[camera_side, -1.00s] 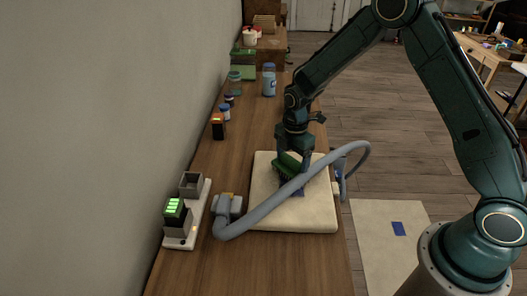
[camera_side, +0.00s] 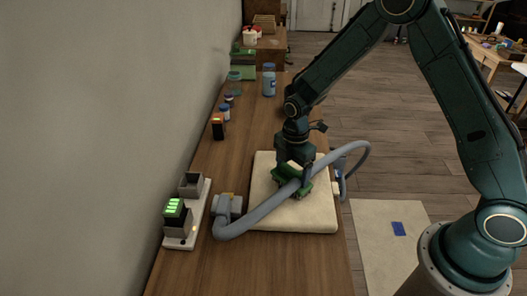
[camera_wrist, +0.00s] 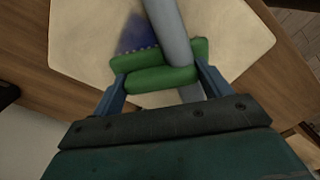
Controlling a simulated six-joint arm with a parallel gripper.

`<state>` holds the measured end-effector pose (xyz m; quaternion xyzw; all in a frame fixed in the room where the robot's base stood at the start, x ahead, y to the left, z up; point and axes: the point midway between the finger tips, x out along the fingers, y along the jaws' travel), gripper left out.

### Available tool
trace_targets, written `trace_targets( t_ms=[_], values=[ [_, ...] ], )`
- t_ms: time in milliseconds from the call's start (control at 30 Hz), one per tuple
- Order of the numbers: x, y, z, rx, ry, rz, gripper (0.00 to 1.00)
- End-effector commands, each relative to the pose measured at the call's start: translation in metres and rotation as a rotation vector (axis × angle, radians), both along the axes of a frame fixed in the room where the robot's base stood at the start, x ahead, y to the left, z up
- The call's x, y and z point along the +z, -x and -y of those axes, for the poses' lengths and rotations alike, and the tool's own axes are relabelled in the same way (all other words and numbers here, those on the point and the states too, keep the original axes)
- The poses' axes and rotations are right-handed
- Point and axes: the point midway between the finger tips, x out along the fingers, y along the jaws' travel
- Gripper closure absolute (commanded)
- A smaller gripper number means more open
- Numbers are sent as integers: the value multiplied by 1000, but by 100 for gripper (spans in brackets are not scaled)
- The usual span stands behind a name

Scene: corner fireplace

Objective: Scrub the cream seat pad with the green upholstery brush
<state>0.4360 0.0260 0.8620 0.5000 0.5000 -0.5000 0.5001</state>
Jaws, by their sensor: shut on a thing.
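The cream seat pad (camera_side: 310,220) lies flat on the wooden bench; it also shows in the wrist view (camera_wrist: 85,40). My gripper (camera_side: 292,176) is shut on the green upholstery brush (camera_side: 283,174), low over the middle of the pad. In the wrist view the brush (camera_wrist: 150,80) sits crosswise between the two fingers of my gripper (camera_wrist: 160,88). A blurred blue patch (camera_wrist: 135,36) shows on the pad beside the brush. The brush hides this patch in the side view. Whether the bristles touch the pad is not clear.
A grey hose (camera_side: 262,208) arches across the pad close to the brush; contact is unclear. A device with green lights (camera_side: 176,215) stands at the left. Jars (camera_side: 269,80) and a small black-and-orange box (camera_side: 218,127) stand farther back. The wall bounds the left.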

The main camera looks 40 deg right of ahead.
Motion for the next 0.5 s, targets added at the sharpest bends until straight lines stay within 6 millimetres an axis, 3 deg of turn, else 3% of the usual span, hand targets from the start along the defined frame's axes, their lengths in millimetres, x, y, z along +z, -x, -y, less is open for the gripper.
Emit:
trace_targets(
  t_ms=[500],
  values=[
    [2, 33, -32, 2, 0, 0, 44]
  ],
)
